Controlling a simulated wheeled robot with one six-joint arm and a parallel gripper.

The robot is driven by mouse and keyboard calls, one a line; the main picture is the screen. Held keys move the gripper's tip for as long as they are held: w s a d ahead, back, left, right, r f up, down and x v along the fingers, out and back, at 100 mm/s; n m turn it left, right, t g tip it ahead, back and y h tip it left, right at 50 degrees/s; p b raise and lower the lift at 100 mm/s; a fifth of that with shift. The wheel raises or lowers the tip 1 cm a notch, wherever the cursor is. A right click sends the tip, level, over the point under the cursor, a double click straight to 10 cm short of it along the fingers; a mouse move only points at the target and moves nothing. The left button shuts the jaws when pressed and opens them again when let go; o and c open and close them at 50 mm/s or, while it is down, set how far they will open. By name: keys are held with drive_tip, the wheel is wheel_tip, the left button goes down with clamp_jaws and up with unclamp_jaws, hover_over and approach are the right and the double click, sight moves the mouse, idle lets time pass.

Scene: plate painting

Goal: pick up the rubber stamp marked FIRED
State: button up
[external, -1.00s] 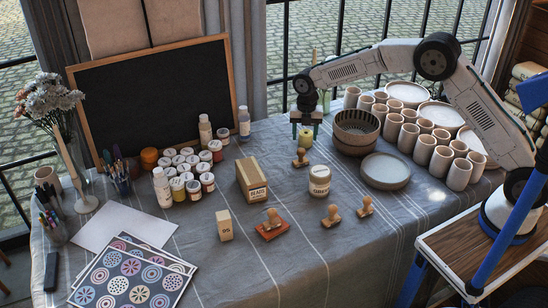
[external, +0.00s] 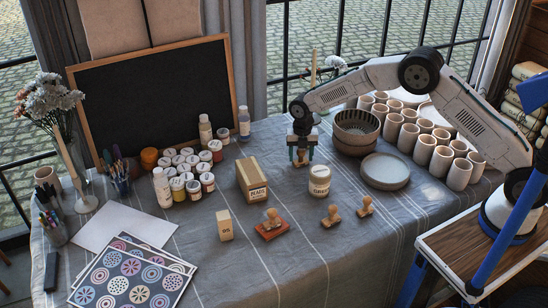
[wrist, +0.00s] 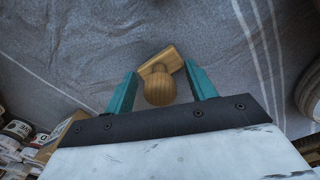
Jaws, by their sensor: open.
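A wooden rubber stamp with a round knob (wrist: 160,88) and a rectangular base is between the teal fingers of my gripper (wrist: 161,88) in the wrist view. My gripper is open, with a gap on each side of the knob. In the external view my gripper (external: 301,160) is low over the cloth and mostly hides this stamp. Other wooden stamps stand nearer the front: one (external: 272,216) on a red pad (external: 274,231), and two bare ones (external: 331,216) (external: 365,206) to its right. No stamp's marking can be read, so I cannot tell which says FIRED.
A labelled box (external: 250,178) stands left of my gripper and a lidded jar (external: 319,182) stands close in front. Stacked bowls (external: 355,130), a plate stack (external: 385,170) and several cups (external: 442,160) are to the right. Paint jars (external: 186,165) stand on the left.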

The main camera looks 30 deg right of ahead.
drive_tip(key=c, duration=1.1)
drive_tip(key=shift+r, duration=0.1)
